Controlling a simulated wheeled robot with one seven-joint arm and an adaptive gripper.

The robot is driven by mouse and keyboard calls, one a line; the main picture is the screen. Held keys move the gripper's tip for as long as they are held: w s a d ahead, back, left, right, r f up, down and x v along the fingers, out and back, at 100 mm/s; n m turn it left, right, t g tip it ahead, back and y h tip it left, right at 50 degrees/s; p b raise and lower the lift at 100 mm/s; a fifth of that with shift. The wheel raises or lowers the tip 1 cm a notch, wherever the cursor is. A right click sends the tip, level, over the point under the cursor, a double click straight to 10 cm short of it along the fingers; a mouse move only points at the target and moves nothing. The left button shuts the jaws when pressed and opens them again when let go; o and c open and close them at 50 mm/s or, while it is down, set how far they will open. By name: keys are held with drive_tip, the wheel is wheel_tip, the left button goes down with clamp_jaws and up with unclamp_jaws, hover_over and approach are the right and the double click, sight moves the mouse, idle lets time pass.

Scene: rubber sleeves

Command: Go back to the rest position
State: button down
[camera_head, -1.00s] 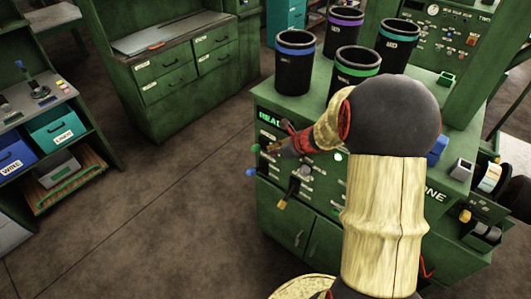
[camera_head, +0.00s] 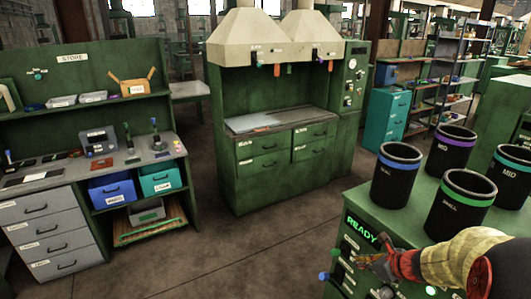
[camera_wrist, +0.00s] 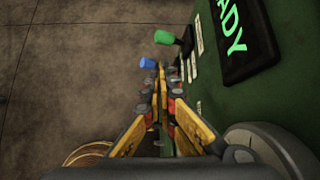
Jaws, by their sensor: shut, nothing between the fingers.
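My gripper (camera_head: 368,262) is shut and empty in the head view, at the lower right, beside the front of the green machine with the lit READY sign (camera_head: 361,231). In the wrist view my gripper (camera_wrist: 160,72) points along the machine's front panel. A blue-tipped lever (camera_wrist: 147,62) and a green-tipped lever (camera_wrist: 164,37) show beyond its fingertips. I cannot tell whether the fingers touch the panel. My forearm, in a pale sleeve, comes in from the right in the head view.
Several black bins with coloured bands, such as the blue-banded bin (camera_head: 396,175), stand on the machine's top (camera_head: 415,215). A hooded green cabinet (camera_head: 270,165) stands at the back middle. A shelved bench (camera_head: 90,172) is at the left. The floor (camera_head: 240,250) between them is clear.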

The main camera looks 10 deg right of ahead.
drive_tip(key=s+a+r+n+g, duration=0.2)
drive_tip(key=s+a+n+g, duration=0.1)
drive_tip(key=s+a+n, duration=0.5)
drive_tip(key=s+a+r+n+g, duration=0.2)
drive_tip(key=s+a+n, duration=0.3)
drive_tip(key=n, duration=0.5)
drive_tip(key=s+a+r+n+t+h, duration=0.2)
drive_tip(key=s+a+r+n, duration=0.6)
drive_tip(key=s+r+n, duration=0.3)
wheel_tip(320, 180, up, 3)
drive_tip(key=shift+a+f+n, duration=0.2)
drive_tip(key=shift+n, duration=1)
